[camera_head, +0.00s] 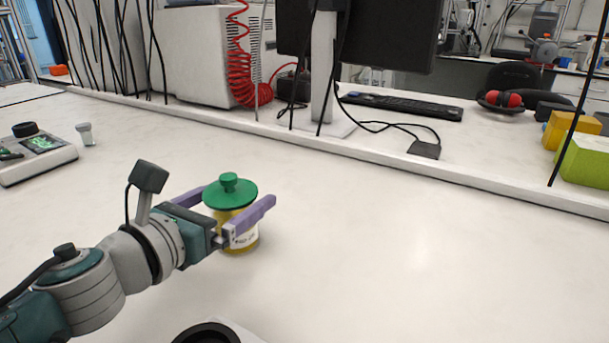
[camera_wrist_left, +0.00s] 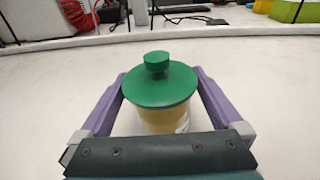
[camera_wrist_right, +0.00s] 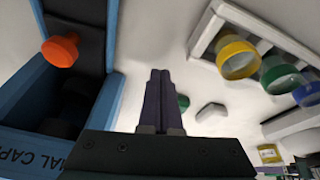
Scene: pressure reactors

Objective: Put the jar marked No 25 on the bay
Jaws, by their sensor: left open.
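A jar with a green knobbed lid (camera_head: 230,191) and yellow contents stands upright on the white bench. Its label is partly hidden by a finger, and I cannot read the number surely. My left gripper (camera_head: 238,198) is open, with one purple finger on each side of this jar. In the left wrist view, the jar (camera_wrist_left: 159,88) sits between the two fingers, and gaps show beside the lid. My right gripper (camera_wrist_right: 160,74) appears only in the right wrist view, its fingers together with nothing visible between them. I cannot make out which thing is the bay.
A black ring (camera_head: 206,334) on a pale base shows at the bottom edge. A scale-like device (camera_head: 35,152) stands left, a keyboard (camera_head: 400,105) behind the ledge. The right wrist view shows a blue-edged case (camera_wrist_right: 28,92) and a white rack (camera_wrist_right: 270,36) of coloured-lid jars. Bench right of the jar is clear.

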